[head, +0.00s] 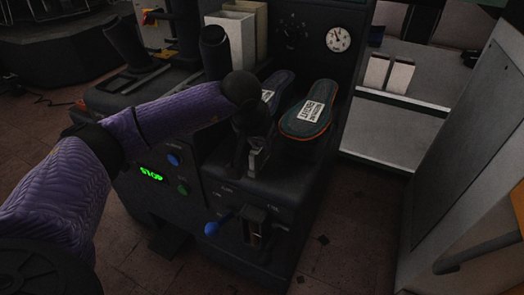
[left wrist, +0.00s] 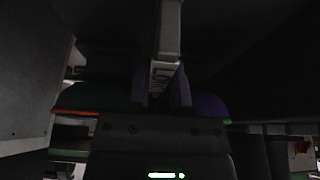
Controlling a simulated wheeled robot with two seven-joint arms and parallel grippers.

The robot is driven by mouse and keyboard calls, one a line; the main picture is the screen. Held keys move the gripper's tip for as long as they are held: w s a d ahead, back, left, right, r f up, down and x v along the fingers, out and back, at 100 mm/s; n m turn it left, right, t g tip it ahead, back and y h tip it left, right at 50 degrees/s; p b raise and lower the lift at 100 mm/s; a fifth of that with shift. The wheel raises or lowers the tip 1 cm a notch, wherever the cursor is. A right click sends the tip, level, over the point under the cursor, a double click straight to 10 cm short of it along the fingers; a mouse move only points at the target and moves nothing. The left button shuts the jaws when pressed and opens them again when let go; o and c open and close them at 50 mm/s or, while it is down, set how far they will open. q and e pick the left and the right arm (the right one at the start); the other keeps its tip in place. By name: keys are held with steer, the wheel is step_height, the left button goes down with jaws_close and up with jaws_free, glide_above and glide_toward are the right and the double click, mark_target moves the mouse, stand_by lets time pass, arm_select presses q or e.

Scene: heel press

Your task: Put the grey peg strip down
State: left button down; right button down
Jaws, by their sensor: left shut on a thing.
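My left gripper (head: 258,158) is low over the front of the dark press, in front of the two insoles. In the left wrist view its fingers (left wrist: 163,92) are shut on a narrow grey bar, the grey peg strip (left wrist: 170,35), which runs up out of the picture. In the head view the strip is small and dark among the fingers, and I cannot tell whether it touches the press. My right gripper is not in view.
A teal insole with an orange edge and a white label (head: 307,112) lies just behind my gripper. Another insole (head: 278,82) is partly hidden by my arm. A blue-knobbed lever (head: 212,228) sticks out of the press front.

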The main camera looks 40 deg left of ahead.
arm_select(q)
steer(key=shift+s+f, duration=0.1)
steer(key=shift+f, duration=0.5)
steer(key=shift+r, duration=0.3)
steer(key=shift+f, duration=0.2)
steer(key=c, duration=0.5)
jaws_free()
steer(key=shift+c, duration=0.2)
